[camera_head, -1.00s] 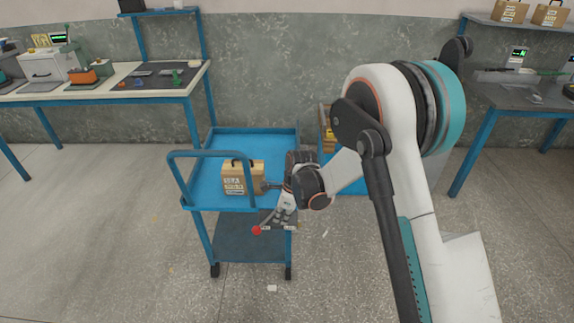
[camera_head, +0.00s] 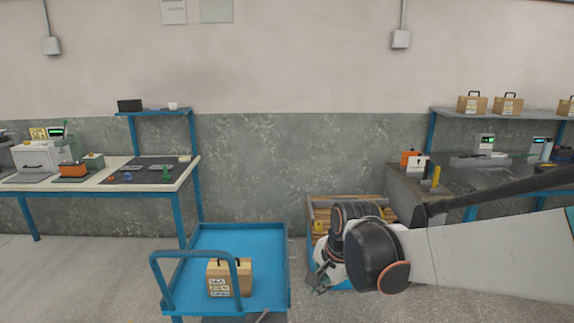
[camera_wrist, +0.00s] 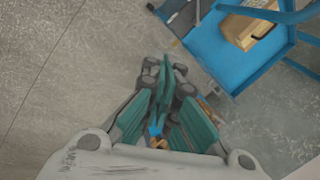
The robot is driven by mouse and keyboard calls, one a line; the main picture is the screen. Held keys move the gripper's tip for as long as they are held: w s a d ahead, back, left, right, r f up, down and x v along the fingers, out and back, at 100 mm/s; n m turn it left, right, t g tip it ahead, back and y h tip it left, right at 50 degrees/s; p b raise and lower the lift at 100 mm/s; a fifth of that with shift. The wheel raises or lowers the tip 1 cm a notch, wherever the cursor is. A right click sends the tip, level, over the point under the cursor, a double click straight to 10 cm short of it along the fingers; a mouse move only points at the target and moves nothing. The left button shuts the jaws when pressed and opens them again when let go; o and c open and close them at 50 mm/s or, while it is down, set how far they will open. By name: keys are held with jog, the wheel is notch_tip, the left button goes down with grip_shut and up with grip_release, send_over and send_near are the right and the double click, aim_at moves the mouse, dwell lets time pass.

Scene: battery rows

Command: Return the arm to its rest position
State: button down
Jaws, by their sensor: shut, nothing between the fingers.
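My arm reaches in from the right edge of the head view, low and roughly level, bent at a dark joint. My gripper (camera_head: 322,279) hangs at its end, right of the blue cart and clear of it. In the wrist view my gripper (camera_wrist: 162,110) shows its teal-lined fingers drawn together with nothing held between them, above the grey floor.
A blue cart (camera_head: 205,240) carries a tan box with a handle (camera_head: 230,279); both also show at the wrist view's upper right. Workbenches stand left (camera_head: 120,180) and right (camera_head: 500,176). Open floor lies left of the cart.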

jog(key=s+d+r+n+t+h, duration=0.1)
jog(key=s+d+r+n, duration=0.2)
jog(key=s, duration=0.6)
jog(key=s+d+r+n+t, duration=0.2)
jog(key=s+d+r+n, duration=0.1)
jog(key=s+d+n, duration=0.5)
jog(key=s, duration=0.2)
jog(key=shift+s+d+t+h, duration=0.3)
jog(key=shift+d+h, duration=0.1)
